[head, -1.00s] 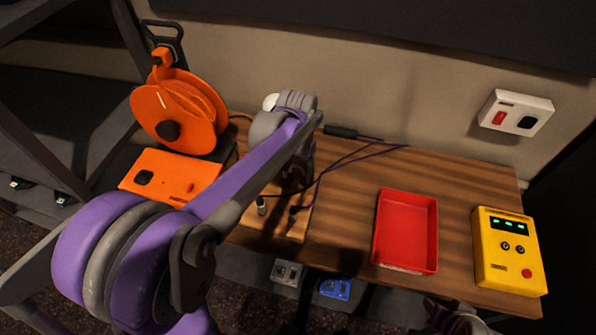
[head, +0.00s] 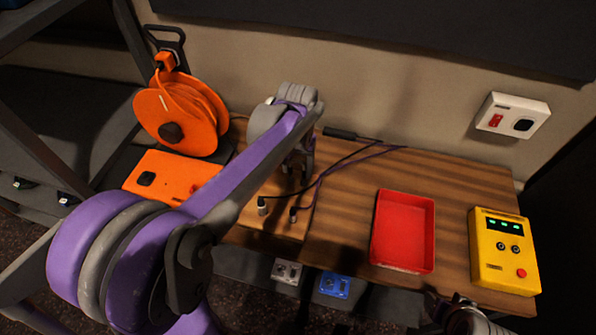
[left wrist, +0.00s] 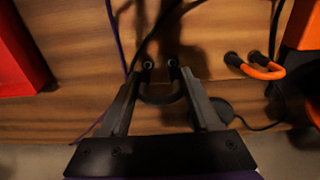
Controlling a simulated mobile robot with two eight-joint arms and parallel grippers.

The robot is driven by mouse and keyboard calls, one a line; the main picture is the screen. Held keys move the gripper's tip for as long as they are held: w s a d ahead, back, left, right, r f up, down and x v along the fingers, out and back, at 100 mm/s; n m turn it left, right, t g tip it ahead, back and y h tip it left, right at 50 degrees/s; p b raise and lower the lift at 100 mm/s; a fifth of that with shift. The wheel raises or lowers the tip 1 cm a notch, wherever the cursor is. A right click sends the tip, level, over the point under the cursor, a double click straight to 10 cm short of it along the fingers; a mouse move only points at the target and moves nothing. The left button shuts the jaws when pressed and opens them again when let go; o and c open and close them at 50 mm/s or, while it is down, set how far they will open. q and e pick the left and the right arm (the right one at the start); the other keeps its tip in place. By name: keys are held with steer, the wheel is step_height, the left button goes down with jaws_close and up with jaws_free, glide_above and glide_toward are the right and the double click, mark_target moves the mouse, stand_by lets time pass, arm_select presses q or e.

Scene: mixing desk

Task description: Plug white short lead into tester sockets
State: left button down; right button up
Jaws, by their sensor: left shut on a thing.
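My left gripper (head: 298,178) is over the left-middle part of the wooden desk, partly hidden by its own arm. In the left wrist view (left wrist: 160,72) its fingers are shut on a short U-shaped lead (left wrist: 161,98), with two ringed ends between the fingertips. This lead looks dark in shadow, so I cannot tell if it is white. The yellow tester (head: 505,282) lies at the desk's right end, with green lights, two dark round sockets (head: 508,248) and a red button. Part of my right gripper (head: 452,310) shows at the bottom edge; its jaws are unclear.
A red tray (head: 403,232) lies between my left gripper and the tester. Black and purple cables cross the desk, with a pale-tipped plug (head: 262,206) near the front. An orange reel (head: 182,116) and orange box (head: 170,176) are left. An orange short lead (left wrist: 262,72) lies nearby.

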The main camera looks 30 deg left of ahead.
mark_target(297, 160)
arm_select(q)
steer(key=shift+r+p, duration=0.75)
steer(key=shift+r, duration=0.8)
arm_select(e)
steer(key=shift+w+r, duration=0.25)
steer(key=shift+r, duration=0.35)
steer(key=shift+w+r, duration=0.25)
steer(key=shift+r, duration=0.3)
steer(key=shift+s, duration=0.1)
